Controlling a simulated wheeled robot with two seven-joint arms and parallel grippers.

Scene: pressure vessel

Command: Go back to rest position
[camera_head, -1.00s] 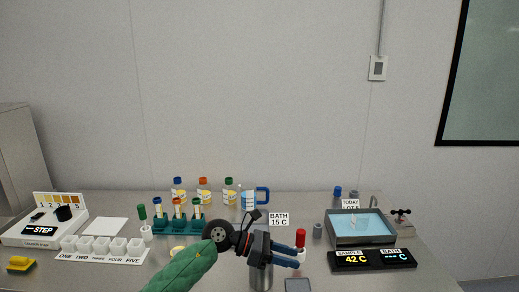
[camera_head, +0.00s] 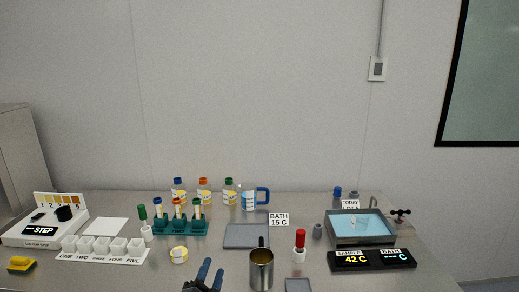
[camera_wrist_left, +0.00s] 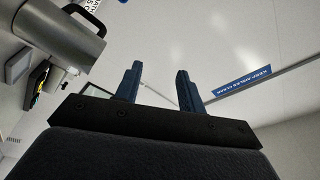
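My left gripper (camera_head: 210,275) shows at the bottom edge of the head view, just left of the metal cup (camera_head: 261,268). Only its blue fingertips and a little of its dark body show there. In the left wrist view its two blue fingers (camera_wrist_left: 159,85) stand apart with nothing between them. The metal cup with its handle also shows at the upper left of the left wrist view (camera_wrist_left: 62,38), beside the fingers and apart from them. My right gripper is in neither view.
A grey tray (camera_head: 246,236) lies behind the cup. A water bath (camera_head: 361,228), a display (camera_head: 372,260) and a red-topped marker (camera_head: 300,245) stand to the right.

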